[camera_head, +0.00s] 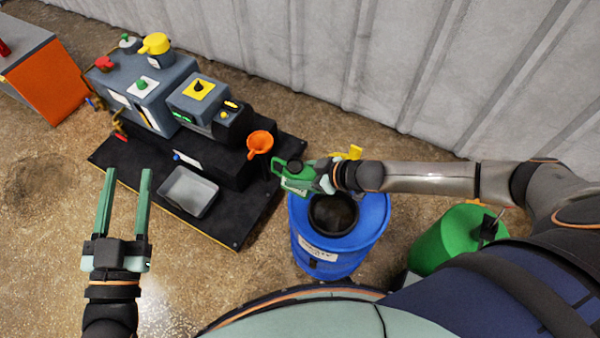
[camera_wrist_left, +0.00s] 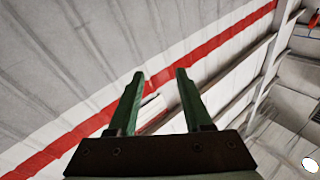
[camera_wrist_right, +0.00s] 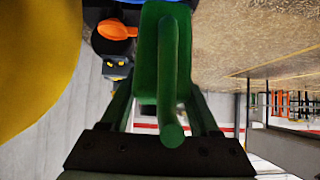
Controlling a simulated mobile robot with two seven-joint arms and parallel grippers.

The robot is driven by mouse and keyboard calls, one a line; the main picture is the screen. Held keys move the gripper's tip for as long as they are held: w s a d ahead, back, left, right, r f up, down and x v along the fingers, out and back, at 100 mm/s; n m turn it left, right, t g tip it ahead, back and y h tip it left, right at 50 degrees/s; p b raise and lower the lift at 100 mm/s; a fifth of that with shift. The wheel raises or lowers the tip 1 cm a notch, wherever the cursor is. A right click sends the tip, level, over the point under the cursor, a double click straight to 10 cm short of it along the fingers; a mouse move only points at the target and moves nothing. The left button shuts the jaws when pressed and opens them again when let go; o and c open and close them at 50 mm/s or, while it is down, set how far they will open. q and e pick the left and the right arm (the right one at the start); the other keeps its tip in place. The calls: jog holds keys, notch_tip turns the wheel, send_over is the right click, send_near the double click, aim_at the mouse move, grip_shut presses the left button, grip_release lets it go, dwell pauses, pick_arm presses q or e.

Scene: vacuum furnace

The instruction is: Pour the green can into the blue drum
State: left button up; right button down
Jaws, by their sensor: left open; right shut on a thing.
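The green can (camera_head: 295,180) is held by my right gripper (camera_head: 318,178) above the far left part of the blue drum. In the right wrist view the can (camera_wrist_right: 150,50) sits between the fingers, with its handle toward the camera. The blue drum (camera_head: 325,262) stands upright on the floor, with a dark round opening (camera_head: 333,214) in its top. I cannot tell whether anything flows from the can.
A green drum (camera_head: 440,243) is right of the blue drum. An orange cabinet (camera_head: 50,75) stands far left. Floor is clear at lower left.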

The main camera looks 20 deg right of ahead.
pick_arm(q)
jog(key=shift+m+t+h, duration=0.6)
jog(key=shift+t, duration=0.1)
jog(key=shift+s+d+r+b, duration=0.1)
jog(key=shift+s+r+b, duration=0.1)
jog(key=shift+r, duration=0.8)
jog(key=shift+s+d+r+b, duration=0.1)
jog(key=shift+s+r+b, duration=0.1)
jog(key=shift+r, duration=0.8)
pick_arm(e)
jog(key=shift+r, duration=0.1)
pick_arm(q)
jog(key=shift+s+d+r+m+t+h+b, duration=0.1)
jog(key=shift+s+r+m+t+h, duration=0.15)
jog(key=shift+r, duration=0.3)
jog(key=shift+s+r+m+t+h+b, duration=0.2)
jog(key=shift+r+h, duration=0.15)
jog(key=shift+r, duration=0.25)
jog(key=shift+s+d+r+m+t+h+b, duration=0.15)
jog(key=shift+s+r+h, duration=0.15)
jog(key=shift+r, duration=0.25)
pick_arm(e)
jog(key=shift+w+r+y, duration=0.1)
jog(key=shift+y, duration=0.3)
